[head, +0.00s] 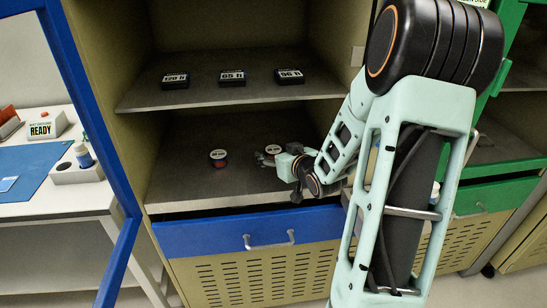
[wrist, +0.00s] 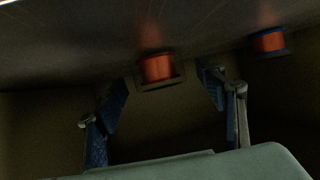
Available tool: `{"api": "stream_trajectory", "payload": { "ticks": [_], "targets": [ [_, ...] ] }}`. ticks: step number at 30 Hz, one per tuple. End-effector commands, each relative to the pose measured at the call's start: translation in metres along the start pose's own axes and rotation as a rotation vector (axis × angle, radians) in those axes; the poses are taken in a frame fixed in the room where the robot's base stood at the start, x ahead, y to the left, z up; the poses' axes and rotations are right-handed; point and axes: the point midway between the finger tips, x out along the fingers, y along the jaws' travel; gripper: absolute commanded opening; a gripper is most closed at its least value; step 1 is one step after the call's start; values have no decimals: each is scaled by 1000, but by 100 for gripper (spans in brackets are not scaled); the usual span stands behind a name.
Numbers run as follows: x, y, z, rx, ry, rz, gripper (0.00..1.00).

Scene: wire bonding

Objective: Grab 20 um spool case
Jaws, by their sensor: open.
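Two small round spool cases with dark labelled tops stand on the lower shelf in the head view. One spool case (head: 218,154) stands to the left, with an orange band. The other spool case (head: 273,149) is at my gripper (head: 266,158). The labels are too small to read surely, so I cannot tell which is 20 um. In the wrist view, an orange spool in a dark case (wrist: 157,69) lies between and just beyond the fingertips of my open gripper (wrist: 163,88). A second, blue-rimmed spool (wrist: 268,41) is farther right, clear of the fingers.
The upper shelf (head: 200,98) holds several black boxes (head: 232,77) with white labels. A blue drawer (head: 215,232) lies below the lower shelf (head: 185,188). The open blue door frame (head: 75,75) bounds the cabinet at left. The lower shelf's left part is bare.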

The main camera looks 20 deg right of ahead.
Motion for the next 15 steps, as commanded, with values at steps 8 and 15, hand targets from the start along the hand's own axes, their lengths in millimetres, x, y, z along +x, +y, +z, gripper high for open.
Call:
{"api": "stream_trajectory", "payload": {
  "ticks": [8,15],
  "targets": [
    [19,-1,0,-1,-1,0,64],
    [19,0,0,-1,-1,0,53]
  ]
}}
